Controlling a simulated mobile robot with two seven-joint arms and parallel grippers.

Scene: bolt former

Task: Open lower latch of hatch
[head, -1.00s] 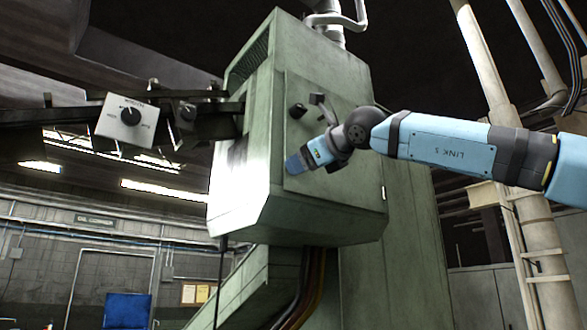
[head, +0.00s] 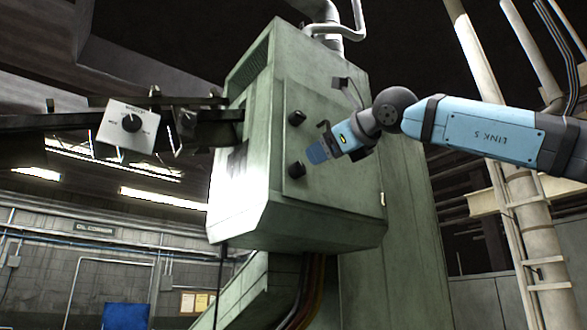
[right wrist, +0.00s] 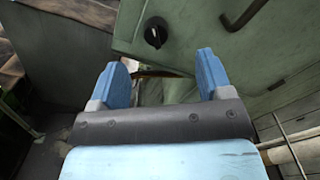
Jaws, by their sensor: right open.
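The hatch (head: 335,120) is a flat green panel on the face of a green machine housing, and it looks closed. Its upper latch (head: 297,118) and lower latch (head: 296,169) are black knobs near its left edge. My right gripper (head: 317,153), with blue fingers, is just right of and slightly above the lower latch in the head view. In the right wrist view the fingers (right wrist: 162,68) are spread with nothing between them. One black knob (right wrist: 155,32) shows beyond them; I cannot tell which latch it is. My left gripper is out of view.
A dark beam with a white dial box (head: 128,126) extends left of the housing. Pipes and a pale column (head: 530,215) stand at the right.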

